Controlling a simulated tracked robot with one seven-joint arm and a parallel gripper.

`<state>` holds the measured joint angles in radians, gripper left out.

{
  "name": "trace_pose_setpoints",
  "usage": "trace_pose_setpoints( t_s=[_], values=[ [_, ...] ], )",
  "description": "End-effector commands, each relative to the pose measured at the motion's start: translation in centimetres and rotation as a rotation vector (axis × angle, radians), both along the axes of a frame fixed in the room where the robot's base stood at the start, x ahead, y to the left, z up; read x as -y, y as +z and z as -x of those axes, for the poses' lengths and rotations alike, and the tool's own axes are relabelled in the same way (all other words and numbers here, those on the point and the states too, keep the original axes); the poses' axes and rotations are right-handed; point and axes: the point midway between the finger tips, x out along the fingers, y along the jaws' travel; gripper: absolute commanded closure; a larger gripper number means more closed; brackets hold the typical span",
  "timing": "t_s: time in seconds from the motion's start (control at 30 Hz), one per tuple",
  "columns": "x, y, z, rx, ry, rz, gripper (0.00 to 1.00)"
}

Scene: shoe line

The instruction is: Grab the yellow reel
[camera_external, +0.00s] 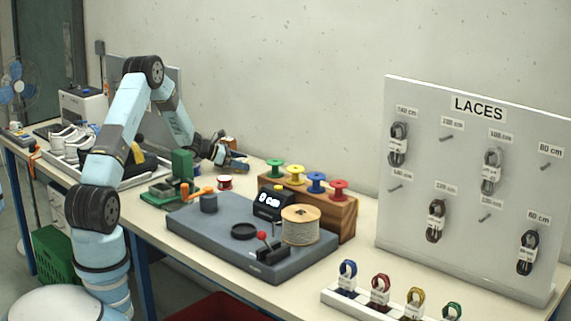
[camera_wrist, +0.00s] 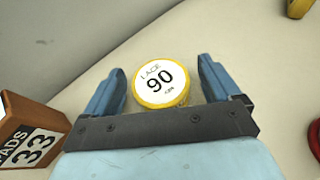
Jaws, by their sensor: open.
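A yellow reel (camera_wrist: 160,85) with a white top label reading "LACE 90 cm" lies flat on the bench in the wrist view. My gripper (camera_wrist: 161,66) is open, with one blue finger on each side of the reel. A gap shows at the right finger; the left finger is close to the rim, and I cannot tell if it touches. In the external view my gripper (camera_external: 236,163) is low over the bench, left of the spool rack, and this reel cannot be made out there. Another yellow spool (camera_external: 296,174) stands on the rack.
A wooden pads box (camera_wrist: 28,132) is close on the left in the wrist view. A red reel (camera_external: 225,182) lies in front of my gripper. The wooden rack (camera_external: 342,219), grey winding station (camera_external: 200,232) and green device (camera_external: 181,166) stand nearby. The wall is behind.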

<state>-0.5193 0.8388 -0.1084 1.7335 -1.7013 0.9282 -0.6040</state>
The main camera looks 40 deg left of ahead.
Motion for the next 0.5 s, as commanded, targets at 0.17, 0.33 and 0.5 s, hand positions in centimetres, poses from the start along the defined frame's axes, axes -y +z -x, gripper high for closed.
trace_pose_setpoints(
  t_s=[0.17, 0.33, 0.5],
  values=[
    [0.15, -0.18, -0.26, 0.000, 0.001, 0.000, 0.10],
    [0.15, -0.16, -0.25, -0.001, 0.001, -0.001, 0.18],
    [0.16, -0.15, -0.24, -0.001, 0.001, -0.001, 0.35]
  ],
)
